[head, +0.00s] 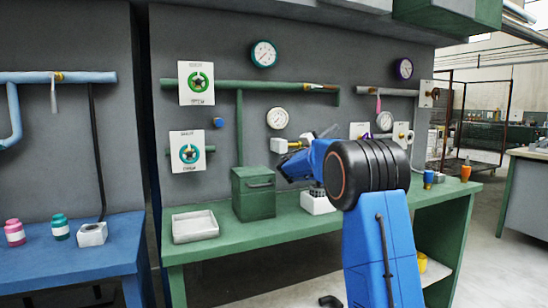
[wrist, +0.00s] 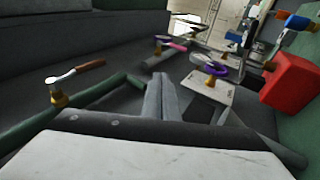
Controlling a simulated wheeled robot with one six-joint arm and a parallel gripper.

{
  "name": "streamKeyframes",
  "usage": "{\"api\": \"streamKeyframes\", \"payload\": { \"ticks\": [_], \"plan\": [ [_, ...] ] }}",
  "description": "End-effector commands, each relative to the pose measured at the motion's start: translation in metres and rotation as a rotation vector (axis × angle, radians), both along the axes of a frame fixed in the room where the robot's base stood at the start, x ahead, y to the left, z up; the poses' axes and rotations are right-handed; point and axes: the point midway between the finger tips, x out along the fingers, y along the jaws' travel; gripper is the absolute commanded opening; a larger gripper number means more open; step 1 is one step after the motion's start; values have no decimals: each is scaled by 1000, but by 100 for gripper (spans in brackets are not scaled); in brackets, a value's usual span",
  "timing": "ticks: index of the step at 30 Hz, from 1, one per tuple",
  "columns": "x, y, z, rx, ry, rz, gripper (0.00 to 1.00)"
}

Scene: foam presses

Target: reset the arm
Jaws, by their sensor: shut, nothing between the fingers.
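My arm stands in front of the green bench (head: 285,235) in the head view, bent at a black joint, with its blue wrist over the bench. My gripper (wrist: 160,78) shows in the wrist view as two grey fingers pressed together, with nothing between them. It points toward the wall pipework and appears clear of it. In the head view the fingertips are small and hard to make out against the wall.
A green box (head: 253,194) and a pale tray (head: 195,226) stand on the bench. Pipes, gauges (head: 264,54) and valves line the grey wall. The wrist view shows a brown-handled valve lever (wrist: 76,72), a purple ring (wrist: 208,65) and a red block (wrist: 291,86).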

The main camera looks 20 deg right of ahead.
Motion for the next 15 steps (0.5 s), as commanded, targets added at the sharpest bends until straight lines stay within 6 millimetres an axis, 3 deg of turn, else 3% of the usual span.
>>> {"api": "streamKeyframes", "payload": {
  "ticks": [5, 8, 15],
  "plan": [
    [-6, 0, 0, 16, -1, -3, 0],
    [-24, -1, -3, 74, 0, -13, 0],
    [-105, 3, -33, 344, 7, -40, 0]
  ]
}}
